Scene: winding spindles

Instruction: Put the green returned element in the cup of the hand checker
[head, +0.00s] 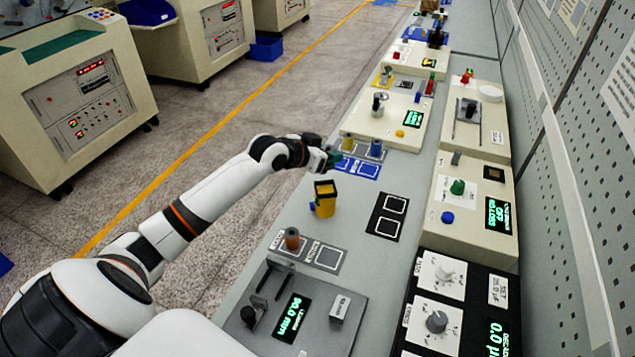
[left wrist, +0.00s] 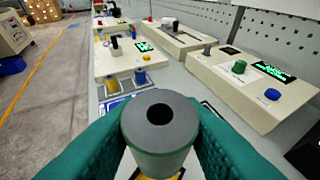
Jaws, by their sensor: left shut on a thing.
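My left gripper (head: 328,158) is shut on the green element, a short cylinder (left wrist: 158,145) with a grey top and a dark central hole. The element is held upright between the teal fingers in the left wrist view; in the head view the hand mostly hides it. A yellow block with a dark top and a blue knob (head: 325,200), possibly the hand checker, stands on the bench nearer than the gripper. Its cup cannot be made out clearly. A bit of yellow shows below the held element in the left wrist view. My right gripper is not in view.
A brown cylinder (head: 292,239) stands on a grey mat (head: 327,258). A black mat (head: 387,226) is empty. Beige instrument boxes line the right.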

